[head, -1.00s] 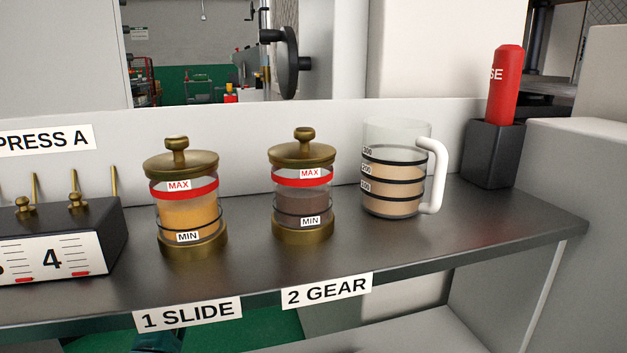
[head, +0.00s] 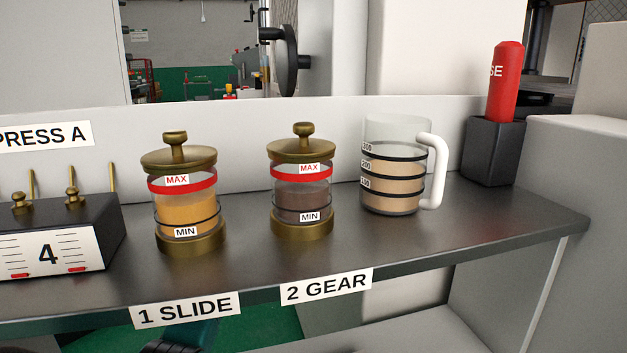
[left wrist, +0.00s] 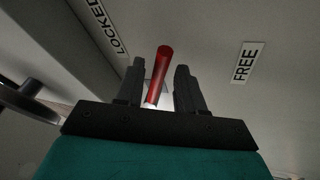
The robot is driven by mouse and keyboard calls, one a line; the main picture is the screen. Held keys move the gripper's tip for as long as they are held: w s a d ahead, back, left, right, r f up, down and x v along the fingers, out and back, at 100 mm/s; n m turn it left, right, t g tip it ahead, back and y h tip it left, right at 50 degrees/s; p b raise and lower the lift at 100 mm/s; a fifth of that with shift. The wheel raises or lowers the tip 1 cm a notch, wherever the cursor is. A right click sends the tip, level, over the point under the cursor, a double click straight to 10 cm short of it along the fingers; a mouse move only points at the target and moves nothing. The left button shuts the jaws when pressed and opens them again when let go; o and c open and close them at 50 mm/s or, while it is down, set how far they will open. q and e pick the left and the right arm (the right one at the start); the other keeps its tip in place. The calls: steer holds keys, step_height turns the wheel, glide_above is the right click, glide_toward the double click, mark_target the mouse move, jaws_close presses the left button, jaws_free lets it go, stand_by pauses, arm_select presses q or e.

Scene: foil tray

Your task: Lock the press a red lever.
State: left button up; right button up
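A red lever (left wrist: 160,72) stands upright, leaning slightly, in the left wrist view. A white LOCKED label (left wrist: 104,24) is to its left and a white FREE label (left wrist: 247,63) to its right. My left gripper (left wrist: 159,75) is open, and the lever shows between its two dark fingers with gaps on both sides. I cannot tell how deep the lever sits between them, and no grip on it shows. The head view shows a PRESS A label (head: 42,136) but not the lever. My right gripper is in neither view.
On the dark shelf (head: 340,235) stand an amber jar (head: 185,212), a brown jar (head: 302,200) and a measuring jug (head: 393,187). A red handle (head: 505,85) stands in a black holder at right. A black gauge box (head: 60,235) is at left. A dark wheel (left wrist: 25,98) is left of my gripper.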

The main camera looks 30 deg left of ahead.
arm_select(q)
jaws_close()
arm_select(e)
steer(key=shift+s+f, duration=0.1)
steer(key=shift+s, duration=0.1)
